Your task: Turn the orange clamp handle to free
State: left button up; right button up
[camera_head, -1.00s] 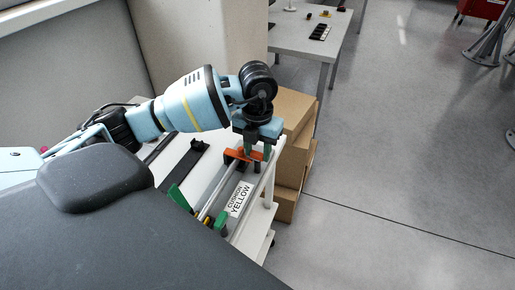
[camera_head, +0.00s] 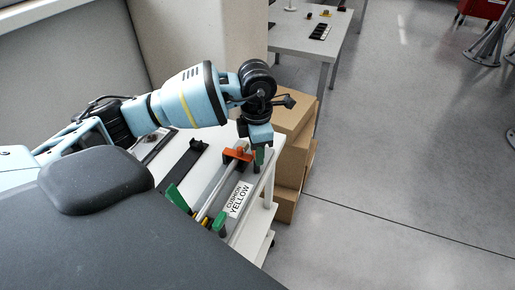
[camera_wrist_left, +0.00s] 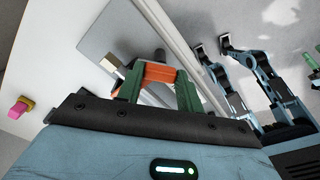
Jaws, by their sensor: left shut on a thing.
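The orange clamp handle (camera_head: 236,155) sits at the far end of a rail on the white cart, beside the label reading CUSHION YELLOW (camera_head: 238,199). My left gripper (camera_head: 252,152) comes down onto it from above. In the left wrist view the orange handle (camera_wrist_left: 160,73) lies between the two green fingers of my left gripper (camera_wrist_left: 158,88), which is shut on it. The clamp's pivot is partly hidden by the gripper.
Cardboard boxes (camera_head: 290,160) stand close behind the cart. A grey table (camera_head: 310,40) is farther back. The floor at right is open.

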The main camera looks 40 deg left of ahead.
pick_arm(q)
jog(key=m, duration=0.4)
jog(key=shift+b, duration=0.4)
jog(key=shift+m+b, duration=0.3)
jog(key=shift+m, duration=1.4)
pick_arm(e)
jog(key=shift+s+f, duration=0.3)
jog(key=shift+f, duration=0.5)
jog(key=shift+s, duration=0.1)
pick_arm(q)
jog(key=o, duration=0.6)
jog(key=shift+c, duration=0.2)
jog(key=shift+o, duration=0.7)
pick_arm(e)
jog(key=shift+s+f, duration=0.15)
jog(key=shift+s, duration=0.2)
pick_arm(q)
notch_tip(320, 180, up, 8)
jog(key=shift+f, duration=0.15)
pick_arm(e)
jog(key=shift+w, duration=0.4)
